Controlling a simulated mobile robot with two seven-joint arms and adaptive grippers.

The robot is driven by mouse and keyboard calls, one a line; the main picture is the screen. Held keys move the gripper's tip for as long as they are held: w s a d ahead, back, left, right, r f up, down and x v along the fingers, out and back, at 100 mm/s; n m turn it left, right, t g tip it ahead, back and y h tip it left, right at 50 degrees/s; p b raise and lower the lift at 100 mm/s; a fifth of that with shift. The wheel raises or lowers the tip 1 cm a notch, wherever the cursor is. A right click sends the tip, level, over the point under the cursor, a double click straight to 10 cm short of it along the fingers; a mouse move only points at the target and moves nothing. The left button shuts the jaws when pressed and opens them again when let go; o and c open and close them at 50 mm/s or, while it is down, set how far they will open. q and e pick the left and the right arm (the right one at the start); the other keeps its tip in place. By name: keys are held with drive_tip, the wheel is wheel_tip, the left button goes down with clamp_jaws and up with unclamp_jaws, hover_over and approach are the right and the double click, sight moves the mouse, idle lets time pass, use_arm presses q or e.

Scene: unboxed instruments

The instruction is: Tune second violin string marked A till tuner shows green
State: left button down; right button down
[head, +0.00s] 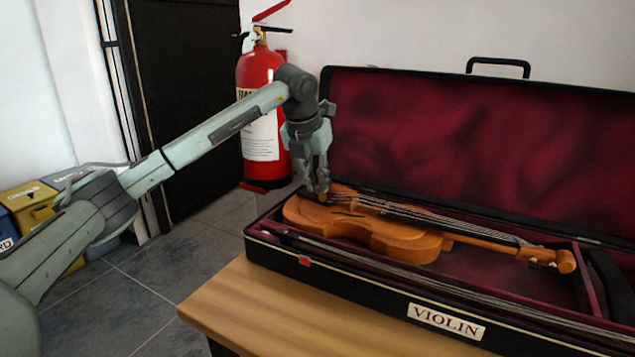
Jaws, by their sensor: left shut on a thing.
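The orange-brown violin (400,238) lies on its back in an open case, its body at the left and its scroll at the right. Its pale strings run along the top; no A mark is readable at this size. My left gripper (319,197) points down at the left end of the body, by the tailpiece. It is shut on a small part there; the fingers hide most of it, so I cannot tell exactly which part. My right gripper is out of view. I see no tuner display.
The black violin case (370,295) with dark red lining stands on a wooden table (240,303), its lid (440,140) raised behind the violin. A bow (430,278) lies along the front. A red fire extinguisher (258,75) stands behind my left arm. Coloured boxes (28,203) are at far left.

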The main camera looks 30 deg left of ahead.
use_arm(q)
drive_tip(key=shift+a+r+m+h, duration=0.1)
drive_tip(key=shift+m+h, duration=0.3)
drive_tip(key=shift+m, duration=0.6)
drive_tip(key=m+h+p, duration=0.1)
drive_tip(key=m, duration=0.1)
drive_tip(key=shift+a+m, duration=0.1)
drive_tip(key=shift+m, duration=0.2)
drive_tip(key=shift+m+g+h, duration=0.3)
drive_tip(key=shift+m, duration=0.6)
drive_tip(key=shift+w+m+h, duration=0.1)
drive_tip(key=shift+m+h, duration=0.2)
drive_tip(key=shift+m, duration=0.4)
drive_tip(key=shift+a+m+g+h, duration=0.1)
drive_tip(key=shift+m+g+h, duration=0.2)
drive_tip(key=shift+m, duration=0.7)
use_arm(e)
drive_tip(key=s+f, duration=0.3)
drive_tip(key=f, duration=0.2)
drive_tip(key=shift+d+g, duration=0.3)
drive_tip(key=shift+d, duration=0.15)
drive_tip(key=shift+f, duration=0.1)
use_arm(q)
drive_tip(key=c, duration=1.5)
unclamp_jaws()
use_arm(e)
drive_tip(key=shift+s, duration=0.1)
